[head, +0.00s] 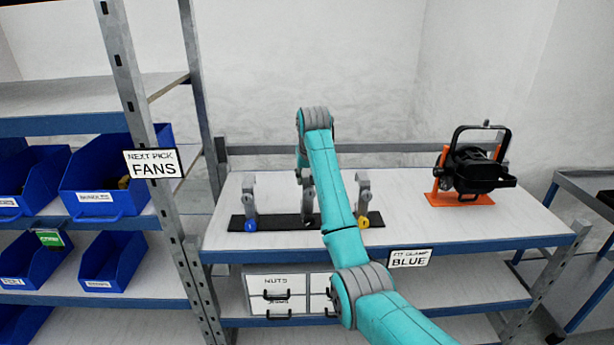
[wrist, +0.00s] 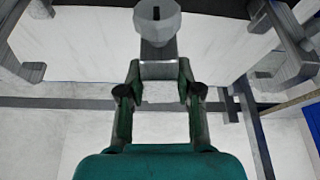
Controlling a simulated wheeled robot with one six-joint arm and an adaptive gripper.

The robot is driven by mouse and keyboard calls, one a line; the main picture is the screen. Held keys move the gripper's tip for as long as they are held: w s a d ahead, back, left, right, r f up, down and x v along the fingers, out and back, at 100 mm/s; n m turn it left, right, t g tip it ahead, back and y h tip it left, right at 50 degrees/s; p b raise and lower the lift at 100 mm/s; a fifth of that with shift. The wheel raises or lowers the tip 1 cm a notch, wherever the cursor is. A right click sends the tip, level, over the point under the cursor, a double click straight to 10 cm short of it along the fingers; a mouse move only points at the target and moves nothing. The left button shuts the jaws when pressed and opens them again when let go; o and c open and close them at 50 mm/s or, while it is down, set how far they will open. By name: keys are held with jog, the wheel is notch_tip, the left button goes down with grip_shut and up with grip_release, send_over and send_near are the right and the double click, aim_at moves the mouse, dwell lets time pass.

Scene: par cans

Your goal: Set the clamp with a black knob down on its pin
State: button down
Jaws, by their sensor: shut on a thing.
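My gripper (wrist: 158,72) is shut on a grey metal clamp (wrist: 158,50), whose top end shows between the fingertips in the wrist view. In the head view, this clamp (head: 308,200) hangs upright over the middle of a black bar (head: 285,223) on the bench. Its lower end has a dark knob (head: 308,223). My arm hides part of the bar to its right. The pin is not visible, and I cannot tell whether the clamp touches the bar.
A clamp with a blue knob (head: 250,225) stands at the bar's left, one with a yellow knob (head: 363,223) at its right. An orange stand with a black lamp (head: 470,170) is on the right. Shelving with blue bins (head: 95,185) is left. A sign (head: 409,259) reads "BLUE".

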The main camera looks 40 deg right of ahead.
jog(key=shift+f, duration=0.8)
jog(key=shift+c, duration=0.6)
grip_release()
jog(key=shift+r, duration=0.1)
dwell(0.4)
